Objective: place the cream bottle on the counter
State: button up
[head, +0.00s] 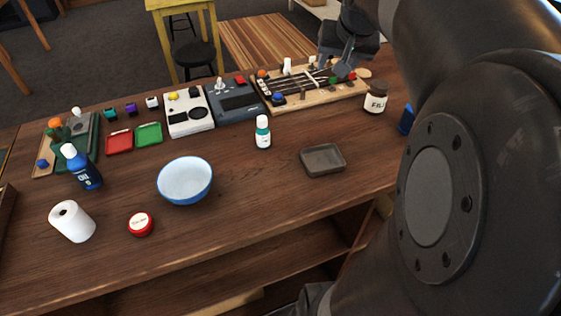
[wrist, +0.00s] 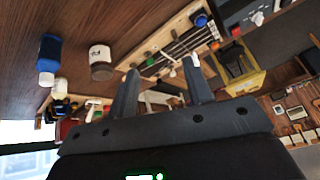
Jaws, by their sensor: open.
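A white-capped bottle with a teal label (head: 263,132) stands upright on the wooden counter (head: 300,205) in the head view. My gripper (head: 343,66) is over the right end of a long wooden board at the back of the counter. Its two fingers are spread and empty in the wrist view (wrist: 162,66). My arm hides the counter's right end in the head view.
The board (head: 320,98) carries strings and small parts. A grey tray (head: 323,161), blue bowl (head: 186,181), red tin (head: 140,223) and white roll (head: 72,221) are nearer. The front middle is clear.

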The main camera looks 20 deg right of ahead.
jog(key=s+a+f+n, duration=0.2)
jog(key=s+a+f, duration=0.2)
jog(key=s+a, duration=0.4)
jog(key=s+a+f+n+y, duration=0.1)
jog(key=s+a+f+n, duration=0.2)
jog(key=s+a, duration=0.6)
jog(key=a+f, duration=0.1)
jog(key=a, duration=0.1)
jog(key=shift+a+f, duration=0.15)
jog(key=shift+a, duration=0.25)
